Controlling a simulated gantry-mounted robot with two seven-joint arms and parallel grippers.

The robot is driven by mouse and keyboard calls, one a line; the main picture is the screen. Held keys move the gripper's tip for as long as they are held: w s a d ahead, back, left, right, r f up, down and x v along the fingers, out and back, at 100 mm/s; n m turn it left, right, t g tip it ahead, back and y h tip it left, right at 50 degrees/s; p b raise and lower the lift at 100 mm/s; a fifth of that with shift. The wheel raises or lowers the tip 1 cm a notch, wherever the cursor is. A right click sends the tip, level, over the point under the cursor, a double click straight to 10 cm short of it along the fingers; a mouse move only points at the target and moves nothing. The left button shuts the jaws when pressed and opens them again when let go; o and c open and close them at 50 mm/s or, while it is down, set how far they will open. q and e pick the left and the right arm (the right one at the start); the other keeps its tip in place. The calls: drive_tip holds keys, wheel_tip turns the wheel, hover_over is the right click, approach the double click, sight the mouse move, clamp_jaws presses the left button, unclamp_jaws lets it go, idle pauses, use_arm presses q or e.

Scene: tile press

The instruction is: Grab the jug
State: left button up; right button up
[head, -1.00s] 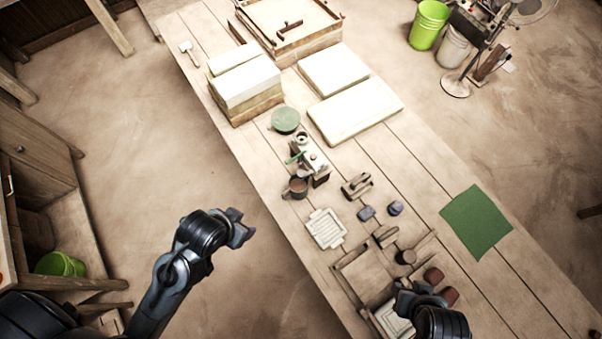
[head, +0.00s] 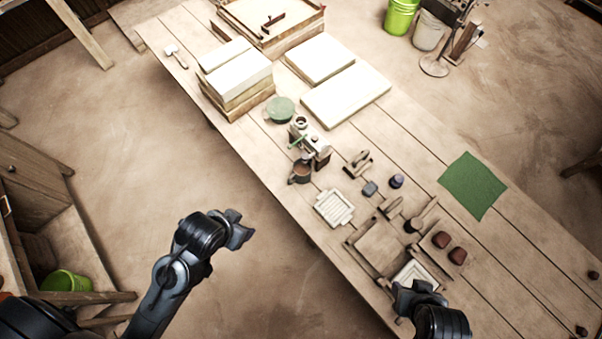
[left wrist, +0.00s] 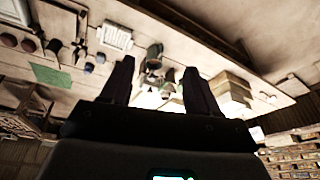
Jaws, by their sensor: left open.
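The jug (head: 300,172) is a dark, round vessel with brownish contents. It stands upright near the left edge of the wooden table (head: 470,260), and it also shows in the left wrist view (left wrist: 154,55). My left gripper (head: 240,230) is open and empty, off the table's left side and below the jug in the head view. In the left wrist view its two fingers (left wrist: 158,82) point towards the table, with the jug between and beyond their tips. My right gripper (head: 416,294) is over the near part of the table, far from the jug; its jaws are unclear.
A small press-like device (head: 314,142) stands close beside the jug. A ribbed white tray (head: 334,208) lies nearer. A green cloth (head: 472,186) is at the right.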

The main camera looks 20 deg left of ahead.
use_arm(q)
drive_tip(key=shift+o, duration=0.2)
drive_tip(key=shift+d, duration=0.15)
drive_tip(key=o, duration=0.7)
drive_tip(key=shift+s, duration=0.1)
drive_tip(key=shift+f, duration=0.1)
